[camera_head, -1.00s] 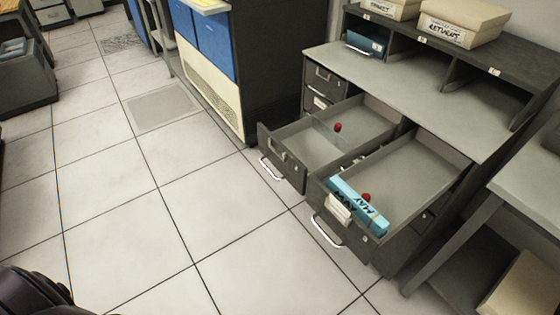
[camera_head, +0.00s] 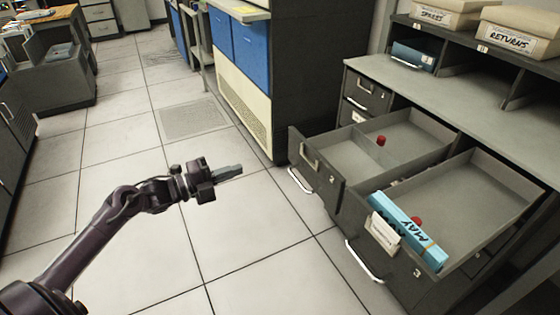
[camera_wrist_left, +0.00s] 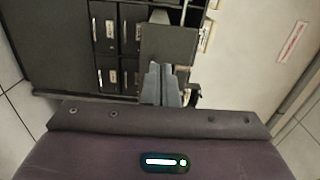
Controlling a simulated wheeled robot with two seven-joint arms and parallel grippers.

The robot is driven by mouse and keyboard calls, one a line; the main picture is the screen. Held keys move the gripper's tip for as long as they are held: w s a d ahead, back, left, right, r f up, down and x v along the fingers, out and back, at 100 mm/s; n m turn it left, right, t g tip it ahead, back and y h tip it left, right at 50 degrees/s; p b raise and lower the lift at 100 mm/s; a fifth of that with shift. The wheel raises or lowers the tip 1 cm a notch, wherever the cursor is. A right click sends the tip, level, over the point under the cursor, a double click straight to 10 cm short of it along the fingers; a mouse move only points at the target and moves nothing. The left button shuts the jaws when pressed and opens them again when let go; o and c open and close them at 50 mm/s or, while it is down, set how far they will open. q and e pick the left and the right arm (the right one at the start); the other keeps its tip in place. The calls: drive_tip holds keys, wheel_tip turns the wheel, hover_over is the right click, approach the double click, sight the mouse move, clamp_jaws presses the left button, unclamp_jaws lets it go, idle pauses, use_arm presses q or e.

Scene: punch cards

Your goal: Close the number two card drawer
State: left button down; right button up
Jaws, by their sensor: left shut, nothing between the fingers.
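The grey card cabinet has two drawers pulled out side by side in the head view. The left open drawer (camera_head: 318,180) has a front handle, a small mark that looks like a 2, and a red knob inside. The right open drawer (camera_head: 375,268) sticks out nearer to me and holds a blue box marked MAY (camera_head: 408,232) across its front. My left gripper (camera_head: 240,170) is shut and empty, over the floor to the left of the left drawer's front, apart from it. Its fingers (camera_wrist_left: 163,85) also show in the left wrist view. My right gripper is out of view.
Closed drawers (camera_head: 367,92) sit behind the open ones. The cabinet top (camera_head: 440,90) carries a shelf with boxes marked SPARES (camera_head: 445,14) and RETURNS (camera_head: 515,38). A dark cabinet with blue panels (camera_head: 250,52) stands at the back.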

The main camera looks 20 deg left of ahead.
use_arm(q)
approach(292, 151)
drive_tip(key=shift+m, duration=0.3)
drive_tip(key=x, duration=0.5)
drive_tip(key=shift+w+d+r, duration=0.15)
drive_tip(key=shift+w+d, duration=0.05)
drive_tip(key=shift+w, duration=0.05)
drive_tip(key=shift+w+d, duration=0.4)
drive_tip(key=shift+w, duration=0.1)
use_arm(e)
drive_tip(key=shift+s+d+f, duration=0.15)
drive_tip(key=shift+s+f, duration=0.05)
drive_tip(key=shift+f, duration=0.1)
use_arm(q)
drive_tip(key=shift+w, duration=0.1)
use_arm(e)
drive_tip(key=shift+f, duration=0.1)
